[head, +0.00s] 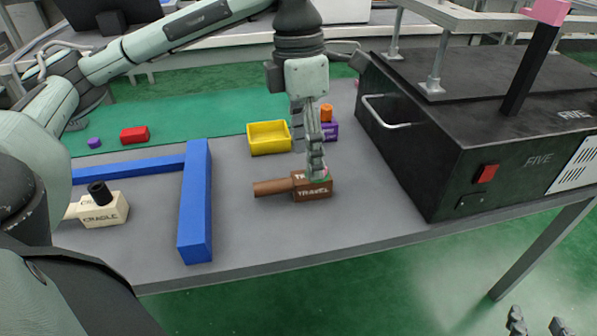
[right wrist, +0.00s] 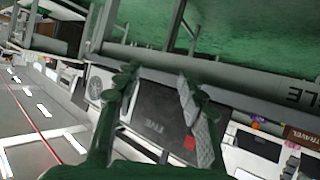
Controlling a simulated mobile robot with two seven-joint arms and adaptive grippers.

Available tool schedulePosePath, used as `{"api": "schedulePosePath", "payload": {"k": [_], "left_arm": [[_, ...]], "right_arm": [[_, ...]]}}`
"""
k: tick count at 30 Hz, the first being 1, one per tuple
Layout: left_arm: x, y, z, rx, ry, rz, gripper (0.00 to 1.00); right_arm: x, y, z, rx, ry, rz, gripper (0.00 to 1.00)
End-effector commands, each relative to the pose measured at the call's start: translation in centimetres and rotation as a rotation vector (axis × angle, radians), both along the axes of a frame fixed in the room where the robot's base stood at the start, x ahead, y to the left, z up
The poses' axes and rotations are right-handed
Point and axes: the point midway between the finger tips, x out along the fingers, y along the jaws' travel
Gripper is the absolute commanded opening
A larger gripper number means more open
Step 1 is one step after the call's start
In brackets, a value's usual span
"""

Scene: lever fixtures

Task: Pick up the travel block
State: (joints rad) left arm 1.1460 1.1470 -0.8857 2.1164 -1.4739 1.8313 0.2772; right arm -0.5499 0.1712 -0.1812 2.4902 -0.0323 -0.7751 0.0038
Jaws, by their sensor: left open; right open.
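The travel block (head: 312,194) is a brown block with white TRAVEL lettering and a round brown handle pointing left, lying on the grey table. It also shows at the right edge of the right wrist view (right wrist: 302,134). My left gripper (head: 318,174) points down over the block and is open. Its fingertips overlap the block's top in the head view, hiding part of it; I cannot tell whether they touch it. My right gripper (head: 537,326) is at the bottom right, off the table's front edge. It is open and empty in the right wrist view (right wrist: 158,82).
A blue bar frame (head: 195,205) and a cream CRAGLE block (head: 103,211) lie left of the travel block. A yellow tray (head: 268,138) and a purple block (head: 330,131) are behind it. A large black machine (head: 445,150) stands right. A red block (head: 134,134) lies back left.

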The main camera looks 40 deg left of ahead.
Motion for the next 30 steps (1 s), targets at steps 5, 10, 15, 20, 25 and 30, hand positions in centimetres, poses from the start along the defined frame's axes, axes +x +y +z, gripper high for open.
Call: {"api": "schedulePosePath", "payload": {"k": [5,10,15,20,25,30], "left_arm": [[0.3,2.4,-0.9,0.122,-0.027,-0.05,0.59],[0.3,2.4,-2.8,0.12,-0.026,-0.048,0.59],[0.5,2.0,-5.1,0.119,-0.024,-0.048,0.59],[0.6,1.8,-7.3,0.117,-0.025,-0.047,0.59],[0.6,1.8,-8.0,0.115,-0.027,-0.047,0.59],[0.6,1.8,-7.9,0.115,-0.027,-0.047,0.57]], "right_arm": [[0.2,0.5,0.9,0.016,-0.04,0.009,0.4],[0.5,1.3,1.9,0.037,-0.09,0.022,0.4],[0.8,1.8,2.7,0.056,-0.132,0.033,0.4],[1.0,2.4,3.7,0.076,-0.179,0.044,0.4],[1.0,2.7,4.2,0.085,-0.199,0.048,0.4],[1.0,2.7,4.2,0.085,-0.198,0.048,0.4]]}}
